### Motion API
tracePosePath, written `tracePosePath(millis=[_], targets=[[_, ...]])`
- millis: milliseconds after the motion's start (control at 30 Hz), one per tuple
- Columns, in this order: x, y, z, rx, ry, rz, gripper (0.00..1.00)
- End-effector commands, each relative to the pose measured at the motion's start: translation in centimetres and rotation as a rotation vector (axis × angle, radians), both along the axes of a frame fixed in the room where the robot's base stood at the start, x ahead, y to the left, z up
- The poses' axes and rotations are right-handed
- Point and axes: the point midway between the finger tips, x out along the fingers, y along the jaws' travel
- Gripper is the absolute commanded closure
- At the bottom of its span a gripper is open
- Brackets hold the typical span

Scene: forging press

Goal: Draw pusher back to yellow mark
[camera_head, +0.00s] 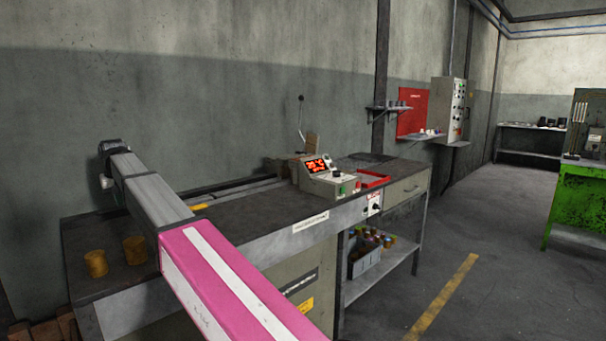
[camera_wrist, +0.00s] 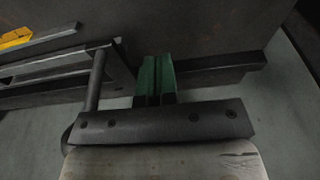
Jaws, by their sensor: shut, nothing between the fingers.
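In the wrist view, my gripper (camera_wrist: 155,80) has two green fingers pressed together, with nothing between them, over a dark surface. A dark upright rod (camera_wrist: 95,85) stands just left of the fingers, apart from them. It rises from a long metal guide (camera_wrist: 60,62) and may be the pusher's handle; I cannot tell for sure. The yellow mark (camera_wrist: 17,38) is at the far left beside the guide. In the head view, the yellow mark (camera_head: 200,206) shows on the bench beside the guide (camera_head: 235,188). My gripper is hidden behind my arm there.
The bench (camera_head: 255,211) runs along the wall. Two brass-coloured cylinders (camera_head: 96,264) (camera_head: 135,250) stand on its near left end. A control box (camera_head: 328,182) with a red display and a red tray (camera_head: 372,178) sit to the right. The floor (camera_head: 480,230) at right is open.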

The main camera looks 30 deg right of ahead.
Motion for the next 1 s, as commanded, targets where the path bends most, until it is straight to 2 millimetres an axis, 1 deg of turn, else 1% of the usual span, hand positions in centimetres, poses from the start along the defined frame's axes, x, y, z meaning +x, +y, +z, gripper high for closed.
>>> tracePosePath(millis=[400, 1000], targets=[[1.7, -3.7, 0.6, -0.001, -0.01, 0.003, 1.0], [3.3, -9.1, 0.8, -0.002, -0.012, 0.004, 1.0]])
